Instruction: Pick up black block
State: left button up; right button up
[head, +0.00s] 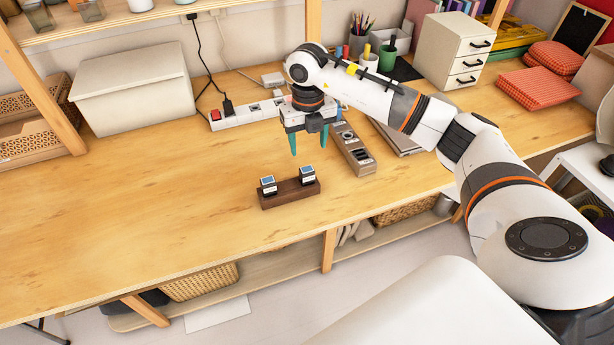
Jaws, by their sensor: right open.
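Two small black blocks with pale faces sit upright on a dark brown wooden stand (289,195) on the table. One block (268,186) is on the stand's left part, the other block (307,175) on its right part. My right gripper (309,145) has teal fingers pointing down. It is open and empty, and in the picture it shows just above the right block, apart from it. My left gripper is not in view.
A brown organizer tray (354,154) lies right of the stand. Behind are a white power strip (247,114) and a white lidded box (135,87). A white drawer unit (450,52) and red checked cushions (538,88) stand at the right. The table's left and front are clear.

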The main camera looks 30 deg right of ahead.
aim_at(307, 169)
notch_tip(307, 169, down, 4)
jog(key=shift+f+p, duration=0.15)
jog(key=shift+p, duration=0.2)
jog(key=f, duration=0.1)
jog(key=f+p, duration=0.1)
jog(key=f, duration=0.2)
jog(key=shift+s+a+f+p, duration=0.15)
jog(key=shift+a+p, duration=0.1)
jog(key=shift+p, duration=0.05)
jog(key=shift+f, duration=0.45)
jog(key=c, duration=1.1)
notch_tip(307, 169, up, 9)
jog(key=shift+f+b, duration=0.1)
jog(key=shift+b, duration=0.8)
jog(key=shift+r, duration=0.65)
